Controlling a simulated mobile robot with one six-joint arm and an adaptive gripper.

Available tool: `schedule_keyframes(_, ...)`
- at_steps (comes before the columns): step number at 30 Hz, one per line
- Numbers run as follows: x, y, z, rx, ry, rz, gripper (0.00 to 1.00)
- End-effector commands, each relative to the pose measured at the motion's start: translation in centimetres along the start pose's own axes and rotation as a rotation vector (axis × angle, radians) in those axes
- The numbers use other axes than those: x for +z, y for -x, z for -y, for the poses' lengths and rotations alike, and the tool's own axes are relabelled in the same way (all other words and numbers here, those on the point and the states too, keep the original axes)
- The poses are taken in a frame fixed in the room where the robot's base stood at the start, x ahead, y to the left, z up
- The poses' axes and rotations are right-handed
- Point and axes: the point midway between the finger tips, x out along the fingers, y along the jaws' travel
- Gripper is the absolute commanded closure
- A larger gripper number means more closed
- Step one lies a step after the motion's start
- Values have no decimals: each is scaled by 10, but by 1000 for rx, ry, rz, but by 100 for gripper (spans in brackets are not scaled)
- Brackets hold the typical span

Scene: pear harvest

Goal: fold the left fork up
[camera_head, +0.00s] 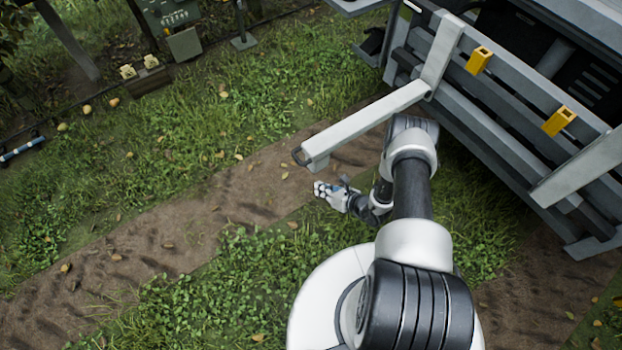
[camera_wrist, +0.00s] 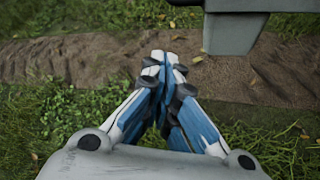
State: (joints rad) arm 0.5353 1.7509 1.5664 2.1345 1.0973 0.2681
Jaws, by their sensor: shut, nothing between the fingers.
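The left fork (camera_head: 365,122) is a light grey beam. It sticks out from the grey frame of the machine, lowered and roughly level, with a short foot under its free end. In the wrist view the fork's end and foot (camera_wrist: 235,32) show at the top, right of centre. My gripper (camera_head: 320,190) is shut and empty, just below the fork's tip in the head view. Its closed fingertips (camera_wrist: 165,60) also show in the wrist view, left of the foot and apart from it in the picture. The height gap between them is hard to judge.
The slatted machine frame (camera_head: 490,110) with yellow brackets (camera_head: 559,121) fills the upper right. Another grey bar (camera_head: 582,172) is at its right, cut off by the picture's edge. A dirt track (camera_head: 150,240) and grass lie below. Crates (camera_head: 146,79) and fruit are at the upper left.

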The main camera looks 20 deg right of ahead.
Motion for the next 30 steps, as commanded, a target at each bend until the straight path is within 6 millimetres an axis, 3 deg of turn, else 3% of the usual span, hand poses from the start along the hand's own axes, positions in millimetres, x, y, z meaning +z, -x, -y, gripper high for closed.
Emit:
schedule_keyframes(15, -4, -101, -1, 5, 4, -2, 100)
schedule_keyframes(21, 29, -87, 0, 1, 2, 1, 100)
schedule_keyframes(30, 38, -83, -1, 2, 1, -1, 100)
